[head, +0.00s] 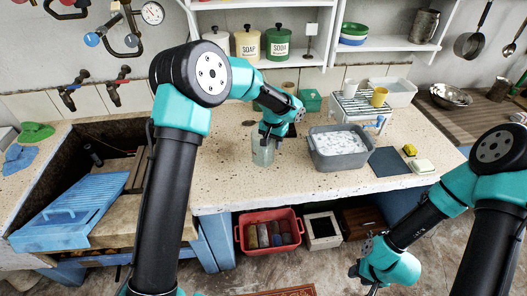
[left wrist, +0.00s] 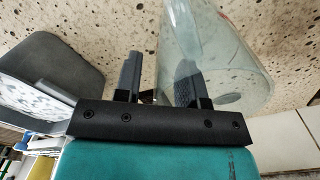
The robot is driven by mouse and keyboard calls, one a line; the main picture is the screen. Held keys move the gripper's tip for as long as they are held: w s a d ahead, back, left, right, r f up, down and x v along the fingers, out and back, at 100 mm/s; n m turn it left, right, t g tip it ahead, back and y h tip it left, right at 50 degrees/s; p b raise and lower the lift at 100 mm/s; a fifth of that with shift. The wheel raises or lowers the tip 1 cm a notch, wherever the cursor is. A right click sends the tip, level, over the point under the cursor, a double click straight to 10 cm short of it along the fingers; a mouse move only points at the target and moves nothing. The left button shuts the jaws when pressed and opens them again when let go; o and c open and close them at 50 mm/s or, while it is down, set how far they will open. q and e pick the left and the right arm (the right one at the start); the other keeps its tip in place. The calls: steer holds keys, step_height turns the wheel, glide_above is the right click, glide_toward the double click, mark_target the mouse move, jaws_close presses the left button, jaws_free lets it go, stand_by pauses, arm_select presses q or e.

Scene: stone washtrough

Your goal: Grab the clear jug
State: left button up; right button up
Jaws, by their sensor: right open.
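The clear jug (head: 263,153) stands on the speckled stone counter, left of the grey basin. It also shows large in the left wrist view (left wrist: 225,55). My left gripper (head: 268,138) is at the top of the jug and partly covers it. In the left wrist view its two fingers (left wrist: 158,78) are apart. One finger is outside the jug's edge, and the other shows through or inside the clear wall; I cannot tell which. My right gripper (head: 362,281) is open and empty, low over the floor in front of the counter.
The grey basin (head: 340,160) with white suds stands right of the jug. A wire rack (head: 357,105) with cups is behind it. A dark mat (head: 387,161), sponge (head: 410,150) and soap (head: 423,166) lie further right. A sunken trough with a blue washboard (head: 75,205) is at left.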

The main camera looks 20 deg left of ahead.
arm_select(q)
steer(key=shift+c, duration=0.3)
jaws_close()
stand_by(0.4)
steer(key=shift+r, duration=1.45)
steer(key=s+d+r, duration=0.1)
steer(key=s, duration=0.6)
steer(key=s+d+r, duration=0.1)
steer(key=s+d, duration=0.1)
steer(key=s, duration=0.6)
steer(key=shift+s+d, duration=0.3)
